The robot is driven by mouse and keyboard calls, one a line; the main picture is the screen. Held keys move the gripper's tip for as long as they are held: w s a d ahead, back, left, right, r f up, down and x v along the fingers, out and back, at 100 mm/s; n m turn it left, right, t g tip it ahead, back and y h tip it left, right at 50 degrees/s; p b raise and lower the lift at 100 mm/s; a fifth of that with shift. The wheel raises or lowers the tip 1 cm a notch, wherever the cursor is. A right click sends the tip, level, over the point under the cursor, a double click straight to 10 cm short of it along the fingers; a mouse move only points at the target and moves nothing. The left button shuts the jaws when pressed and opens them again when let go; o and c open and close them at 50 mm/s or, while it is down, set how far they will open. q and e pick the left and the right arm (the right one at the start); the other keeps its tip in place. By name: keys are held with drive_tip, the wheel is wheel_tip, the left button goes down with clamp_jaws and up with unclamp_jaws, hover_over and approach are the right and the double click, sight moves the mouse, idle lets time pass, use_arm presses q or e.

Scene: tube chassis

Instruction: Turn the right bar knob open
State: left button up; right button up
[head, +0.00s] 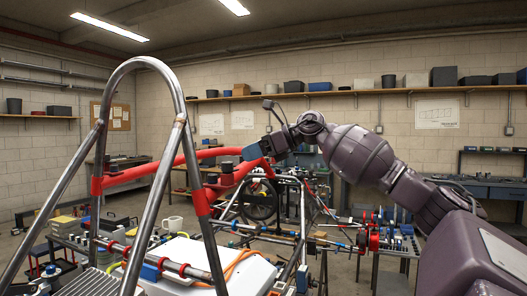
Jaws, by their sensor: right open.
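The tube chassis (146,66) stands in front of me with a tall grey hoop and two red bars. A black knob (227,168) sits on a red clamp on the nearer, right red bar (205,199). A second small dark knob (113,167) shows on the left red bar (140,172). My right gripper (248,153) reaches in from the right, open, its dark blue tip just right of and above the knob on the right bar. I cannot tell whether it touches the knob. My left gripper is out of view.
The hoop's grey tubes rise close in front at left. A blue and red rod (290,240) runs across the chassis at lower right. A workbench (465,185) and wall shelf (350,93) stand behind. Open air lies above the red bars.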

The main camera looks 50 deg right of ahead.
drive_tip(key=shift+v, duration=1.75)
